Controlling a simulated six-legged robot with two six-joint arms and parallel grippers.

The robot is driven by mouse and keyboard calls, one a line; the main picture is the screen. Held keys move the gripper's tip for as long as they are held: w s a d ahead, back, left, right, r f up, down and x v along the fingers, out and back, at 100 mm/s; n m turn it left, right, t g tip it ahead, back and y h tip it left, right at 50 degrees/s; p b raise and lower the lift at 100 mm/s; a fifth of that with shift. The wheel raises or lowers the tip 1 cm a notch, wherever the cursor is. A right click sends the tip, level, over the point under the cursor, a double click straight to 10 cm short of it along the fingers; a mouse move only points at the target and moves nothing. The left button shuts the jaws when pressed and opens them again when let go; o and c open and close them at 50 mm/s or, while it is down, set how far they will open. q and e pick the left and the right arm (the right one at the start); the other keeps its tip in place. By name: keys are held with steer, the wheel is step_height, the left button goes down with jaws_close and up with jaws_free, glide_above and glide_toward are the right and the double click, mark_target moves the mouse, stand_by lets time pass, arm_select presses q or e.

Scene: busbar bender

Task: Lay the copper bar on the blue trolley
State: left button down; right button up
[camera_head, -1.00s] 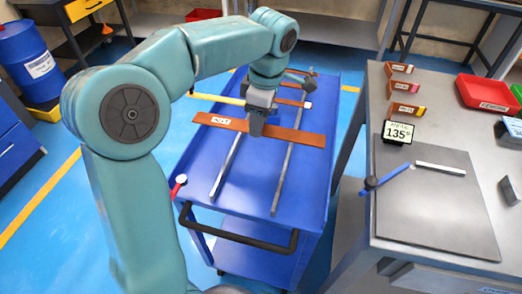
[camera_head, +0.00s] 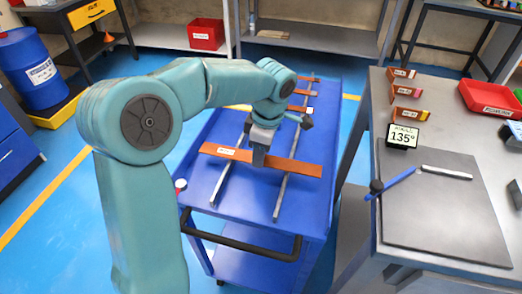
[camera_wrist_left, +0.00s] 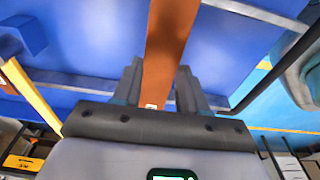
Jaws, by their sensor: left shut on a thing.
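The copper bar (camera_head: 297,166) is a long flat orange-brown strip with a white label near its left end. It lies crosswise over the two grey rails of the blue trolley (camera_head: 247,192), near the trolley's front; whether it touches both rails is hard to tell. My left gripper (camera_head: 259,160) points down and is shut on the bar around its middle. In the left wrist view the bar (camera_wrist_left: 166,50) runs up from between the two fingers (camera_wrist_left: 162,90). My right gripper is not in view.
More copper pieces (camera_head: 299,109) lie farther back on the trolley. A black handle (camera_head: 240,244) crosses its front. To the right stands a grey bench (camera_head: 378,130) with small labelled bins, a 135° display (camera_head: 402,136) and a blue-handled lever (camera_head: 397,182).

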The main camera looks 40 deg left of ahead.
mark_target(267, 160)
arm_select(q)
steer(key=shift+f, duration=0.3)
steer(key=c, duration=0.6)
jaws_free()
steer(key=shift+r, duration=0.2)
step_height(267, 160, up, 12)
steer(key=d+p, duration=0.1)
steer(key=p, duration=0.2)
steer(key=shift+w+d+r, duration=0.15)
steer(key=shift+w, duration=0.2)
